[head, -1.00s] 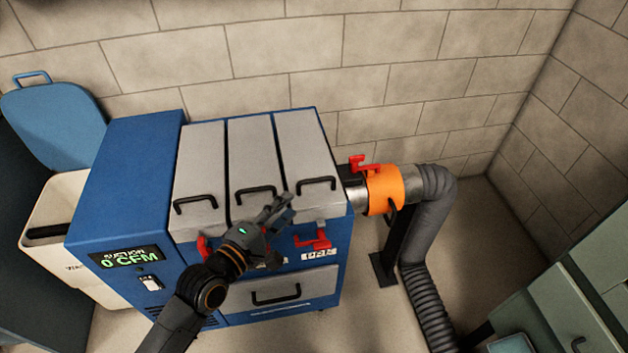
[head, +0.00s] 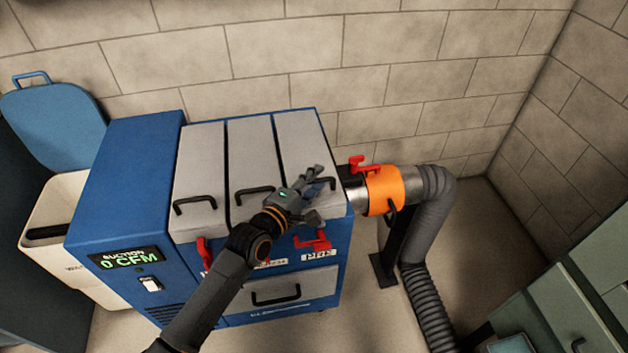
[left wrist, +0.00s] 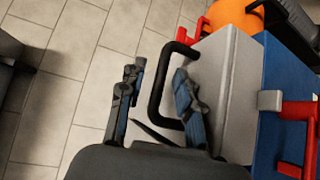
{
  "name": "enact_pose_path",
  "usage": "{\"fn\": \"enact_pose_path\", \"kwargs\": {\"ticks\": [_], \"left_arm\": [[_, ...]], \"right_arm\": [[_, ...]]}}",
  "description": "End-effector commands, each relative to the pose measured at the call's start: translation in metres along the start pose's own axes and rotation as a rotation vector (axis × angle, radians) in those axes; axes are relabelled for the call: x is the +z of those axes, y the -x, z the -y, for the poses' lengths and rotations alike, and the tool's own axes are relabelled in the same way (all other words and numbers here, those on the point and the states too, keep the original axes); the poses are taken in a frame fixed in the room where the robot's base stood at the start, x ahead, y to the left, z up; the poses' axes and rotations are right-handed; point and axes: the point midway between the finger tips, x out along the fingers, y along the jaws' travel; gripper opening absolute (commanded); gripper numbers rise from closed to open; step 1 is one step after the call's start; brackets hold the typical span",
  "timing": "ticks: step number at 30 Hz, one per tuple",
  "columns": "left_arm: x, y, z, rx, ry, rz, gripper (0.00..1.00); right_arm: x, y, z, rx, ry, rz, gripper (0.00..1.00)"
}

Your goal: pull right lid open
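The blue machine (head: 135,190) has three grey lids side by side on top. The right lid (head: 292,140) is shut, with a black handle at its front end. My left gripper (head: 316,178) is over that handle and partly hides it in the head view. In the left wrist view the gripper (left wrist: 160,75) is open, and the black handle (left wrist: 155,105) shows between its two fingers, close to the right finger. The grey lid (left wrist: 228,90) lies right of the fingers. Whether a finger touches the handle is unclear. My right gripper is not in view.
A red latch (head: 312,240) is on the machine's front below the right lid. An orange collar (head: 384,190) with a red lever and a grey hose (head: 430,230) stands to the right. A white bin (head: 55,215) is at left, green cabinets (head: 560,300) at right.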

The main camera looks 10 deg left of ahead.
Motion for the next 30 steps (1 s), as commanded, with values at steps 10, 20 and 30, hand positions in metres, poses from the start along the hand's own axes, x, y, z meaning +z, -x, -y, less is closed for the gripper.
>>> {"fn": "enact_pose_path", "kwargs": {"ticks": [10,20,30], "left_arm": [[0.000,0.000,0.000,0.000,0.000,0.000,0.00],[0.000,-0.002,-0.013,-0.015,0.014,-0.001,0.00],[-0.008,-0.019,-0.079,-0.117,0.122,-0.004,0.00]], "right_arm": [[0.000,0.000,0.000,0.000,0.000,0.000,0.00],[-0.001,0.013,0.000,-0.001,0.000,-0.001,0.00],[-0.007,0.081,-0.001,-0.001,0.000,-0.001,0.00]]}}
